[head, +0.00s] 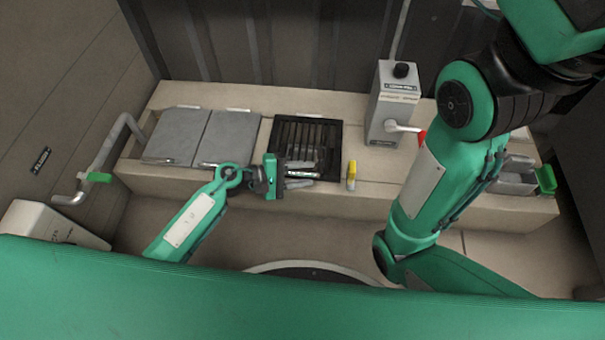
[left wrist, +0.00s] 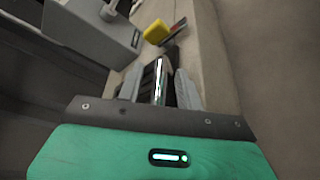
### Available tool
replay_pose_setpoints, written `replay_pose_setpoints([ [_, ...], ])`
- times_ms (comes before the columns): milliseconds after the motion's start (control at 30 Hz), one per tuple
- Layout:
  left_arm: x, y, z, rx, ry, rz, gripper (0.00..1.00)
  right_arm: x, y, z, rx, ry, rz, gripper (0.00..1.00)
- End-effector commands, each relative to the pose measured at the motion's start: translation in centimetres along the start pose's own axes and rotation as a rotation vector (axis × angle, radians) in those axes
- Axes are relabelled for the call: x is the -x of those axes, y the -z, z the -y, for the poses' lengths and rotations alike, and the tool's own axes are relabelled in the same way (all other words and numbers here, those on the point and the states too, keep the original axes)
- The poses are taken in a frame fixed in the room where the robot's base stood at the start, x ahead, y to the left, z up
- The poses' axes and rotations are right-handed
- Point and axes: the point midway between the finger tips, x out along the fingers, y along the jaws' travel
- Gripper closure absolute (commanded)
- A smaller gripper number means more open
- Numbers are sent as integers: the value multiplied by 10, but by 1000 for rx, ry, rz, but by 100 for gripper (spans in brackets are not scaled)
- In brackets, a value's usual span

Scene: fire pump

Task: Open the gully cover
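The gully cover appears to be the black slatted grate (head: 306,143), lying flat in the pale bench top. A dark shiny bar (head: 304,176) runs along its front edge. My left gripper (head: 300,177) is at this front edge, its fingers pointing right, one on each side of the bar. In the left wrist view the bar (left wrist: 158,80) shows between the two grey fingers (left wrist: 160,90); they look apart, with a narrow dark gap beside the bar. Contact is hard to judge. My right gripper is out of view; only my right arm shows.
Two grey plates (head: 178,136) lie left of the grate. A yellow block (head: 351,175) stands just right of it, also in the left wrist view (left wrist: 156,32). A grey box with a lever (head: 391,105) stands behind. A pipe with a green handle (head: 98,177) is at left.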

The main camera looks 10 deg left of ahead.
Motion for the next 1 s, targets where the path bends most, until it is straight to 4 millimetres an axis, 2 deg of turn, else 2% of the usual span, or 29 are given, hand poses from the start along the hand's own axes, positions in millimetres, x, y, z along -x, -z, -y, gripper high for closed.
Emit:
replay_pose_setpoints([
  [167, 0, 0, 0, 0, 0, 0, 64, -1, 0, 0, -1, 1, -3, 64],
  [367, 0, 0, 0, 0, 0, 0, 100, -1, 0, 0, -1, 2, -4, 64],
  [733, 2, -3, -7, 15, 7, 0, 100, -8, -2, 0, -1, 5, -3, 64],
  [867, 4, -8, -18, 50, 22, 1, 100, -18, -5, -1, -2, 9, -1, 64],
  [1000, 7, -15, -38, 114, 49, 0, 100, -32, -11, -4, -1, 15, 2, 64],
])
